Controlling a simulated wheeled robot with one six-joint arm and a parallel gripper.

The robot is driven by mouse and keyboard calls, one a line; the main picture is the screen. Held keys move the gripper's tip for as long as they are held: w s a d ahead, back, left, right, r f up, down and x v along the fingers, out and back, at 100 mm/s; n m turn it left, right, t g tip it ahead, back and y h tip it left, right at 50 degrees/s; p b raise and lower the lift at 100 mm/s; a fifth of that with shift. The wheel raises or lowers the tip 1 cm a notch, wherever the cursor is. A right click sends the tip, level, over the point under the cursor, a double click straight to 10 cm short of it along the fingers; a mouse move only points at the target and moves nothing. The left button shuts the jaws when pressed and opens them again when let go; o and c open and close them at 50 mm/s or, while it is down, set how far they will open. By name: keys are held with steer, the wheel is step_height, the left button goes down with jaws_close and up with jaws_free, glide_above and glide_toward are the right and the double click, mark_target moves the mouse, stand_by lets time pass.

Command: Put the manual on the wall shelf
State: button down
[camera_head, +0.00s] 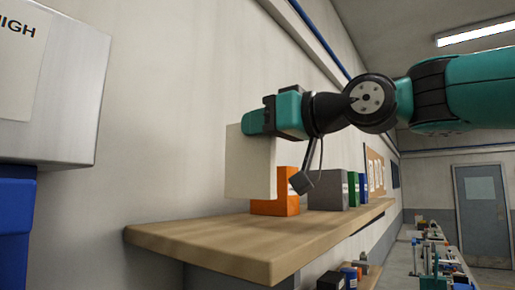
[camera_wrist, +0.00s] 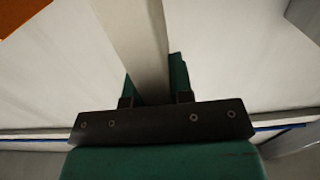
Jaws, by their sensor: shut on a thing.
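The manual, a plain cream upright slab (camera_head: 248,168), hangs from my gripper (camera_head: 254,122) over the wall shelf, a light wooden board (camera_head: 205,236). Its lower edge appears slightly above the board; I cannot tell the exact gap. In the head view it partly covers an orange binder (camera_head: 287,205) farther along the shelf. In the wrist view the manual shows as a pale strip (camera_wrist: 137,40) clamped between the two fingers of my gripper (camera_wrist: 156,98). The far finger is hidden in the head view.
A grey box (camera_head: 327,190), a green binder (camera_head: 353,188) and a blue one (camera_head: 363,187) stand behind the orange one. The near end of the shelf is bare. A metal box (camera_head: 75,95) on a blue bin (camera_head: 15,215) stands at the left.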

mark_target(274, 146)
steer(key=shift+f+p, duration=0.45)
steer(key=shift+f, duration=1.65)
steer(key=shift+f+b, duration=0.25)
steer(key=shift+b, duration=0.1)
steer(key=c, duration=1)
jaws_free()
steer(key=shift+r, duration=0.1)
steer(key=shift+r, duration=0.1)
steer(key=shift+r+p, duration=0.25)
steer(key=shift+p, duration=0.25)
steer(key=shift+f+b+v, duration=0.2)
steer(key=shift+b+v, duration=3.15)
steer(key=shift+v, duration=2.65)
